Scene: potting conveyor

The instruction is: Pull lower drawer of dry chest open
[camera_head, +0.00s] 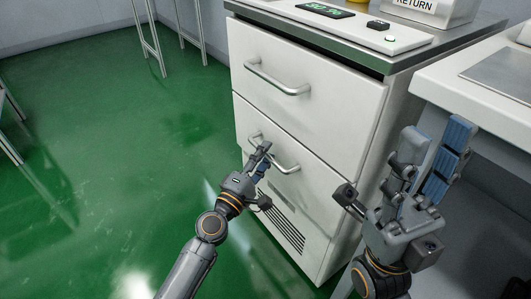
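The white dry chest (330,100) stands in the middle of the view with two drawers. The lower drawer (325,185) sits flush with the chest front and looks shut. Its curved metal handle (287,168) is partly hidden by my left gripper. My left gripper (264,174) is at the handle's left part, with its fingers overlapping the bar and its thumb spread apart to the lower right. Whether the fingers touch the bar, I cannot tell. My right gripper (395,172) is open and empty, with blue-padded fingers pointing up, right of the chest front.
The upper drawer (300,75) is shut, with its own handle (277,80). A control panel (340,17) and a RETURN box (415,10) are on the chest top. A white bench (470,105) stands at right. Green floor (110,150) is free at left and front.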

